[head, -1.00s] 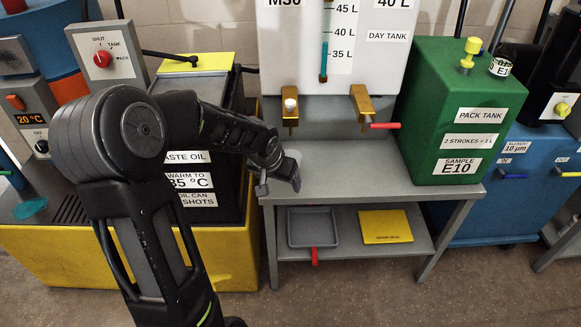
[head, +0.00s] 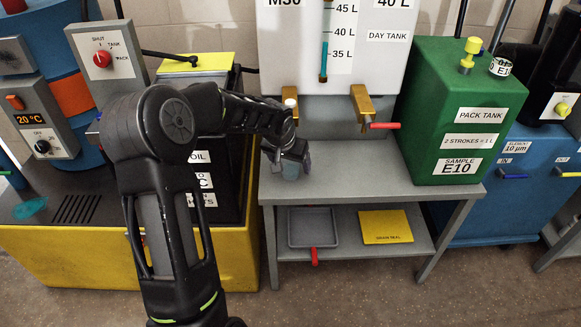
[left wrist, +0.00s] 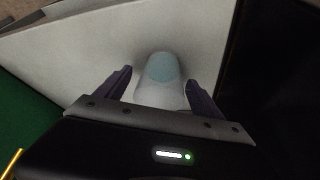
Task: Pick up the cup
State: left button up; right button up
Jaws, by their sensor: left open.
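The cup (left wrist: 160,92) is small and whitish with a pale blue-grey round area, and sits between the two dark fingers of my left gripper (left wrist: 160,78) in the left wrist view. The fingers stand apart on either side of it, with no clear contact. In the head view my left gripper (head: 289,163) is open at the left part of the grey bench top, below the left brass tap. The cup (head: 291,170) shows there only as a small greyish patch, mostly hidden by the gripper. My right gripper is not in view.
The white day tank (head: 345,110) with brass taps stands behind the grey bench (head: 370,180). A green pack tank (head: 455,120) is on the right of the bench. A dark waste-oil box (head: 225,215) is to the left. The bench top between gripper and pack tank is clear.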

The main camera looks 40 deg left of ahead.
pick_arm(q)
jog(key=shift+f, duration=0.3)
dwell(0.4)
jog(key=c, duration=1.4)
